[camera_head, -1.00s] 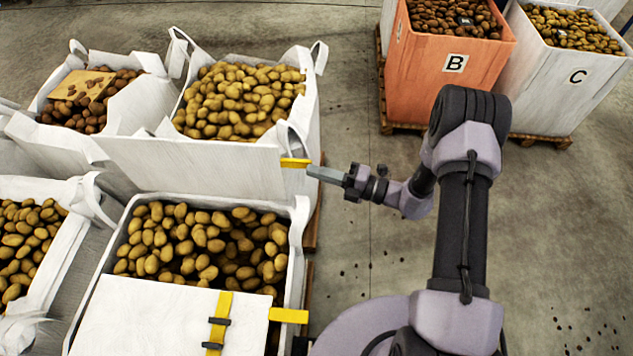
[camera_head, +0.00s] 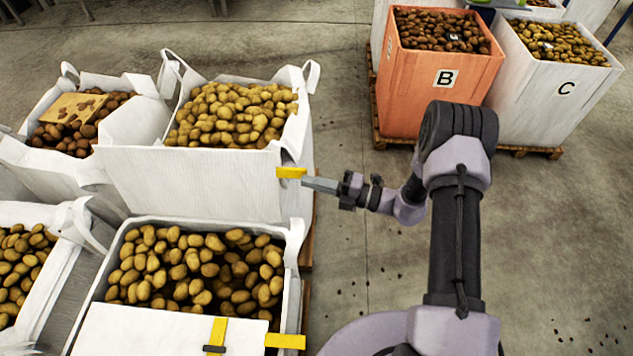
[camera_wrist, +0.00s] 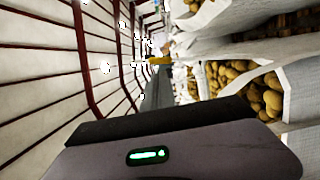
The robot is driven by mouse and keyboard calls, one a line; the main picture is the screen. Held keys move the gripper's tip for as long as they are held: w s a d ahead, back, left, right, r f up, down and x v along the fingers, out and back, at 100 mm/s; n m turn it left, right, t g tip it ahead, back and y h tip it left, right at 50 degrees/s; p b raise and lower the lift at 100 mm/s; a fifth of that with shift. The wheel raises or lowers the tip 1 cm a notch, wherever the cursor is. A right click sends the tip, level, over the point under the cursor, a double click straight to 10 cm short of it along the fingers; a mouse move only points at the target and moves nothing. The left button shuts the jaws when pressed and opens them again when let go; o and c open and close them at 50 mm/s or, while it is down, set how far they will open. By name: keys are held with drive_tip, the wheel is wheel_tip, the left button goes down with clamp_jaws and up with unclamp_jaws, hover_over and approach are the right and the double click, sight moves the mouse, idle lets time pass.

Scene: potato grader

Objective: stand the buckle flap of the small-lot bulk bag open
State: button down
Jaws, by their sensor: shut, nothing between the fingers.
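A broad white flap (camera_head: 195,185) stands upright between the rear middle bulk bag and the front bulk bag (camera_head: 293,265), with a yellow tab (camera_head: 290,172) at its upper right edge. I cannot tell which bag it is joined to. A second white flap (camera_head: 140,332) lies flat over the near part of the front bag, with a yellow strap, a dark buckle (camera_head: 215,349) and a yellow tab (camera_head: 285,341). My gripper (camera_head: 310,183) is shut and empty, its tip at the upper tab; contact is unclear. That tab also shows in the wrist view (camera_wrist: 159,61).
The rear middle bag (camera_head: 306,130) and front bag are filled with potatoes. More filled bags stand at left. Orange box B (camera_head: 405,95) and white box C (camera_head: 545,105) stand on pallets at back right. The floor (camera_head: 560,230) at right is clear except for small dark bits.

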drive_tip(key=v, duration=1.7)
drive_tip(key=s+a+r+n+g+h+b, duration=0.6)
drive_tip(key=r+n, duration=0.4)
drive_tip(key=n, duration=0.8)
drive_tip(key=s+r+n+t+h+b, duration=0.2)
drive_tip(key=s+n, duration=0.4)
drive_tip(key=n, duration=0.3)
drive_tip(key=s+r+n+t+h+b, duration=0.2)
drive_tip(key=s+n+t+h+b, duration=0.2)
drive_tip(key=s+n+h, duration=0.3)
drive_tip(key=shift+a+n, duration=0.35)
drive_tip(key=shift+n, duration=0.55)
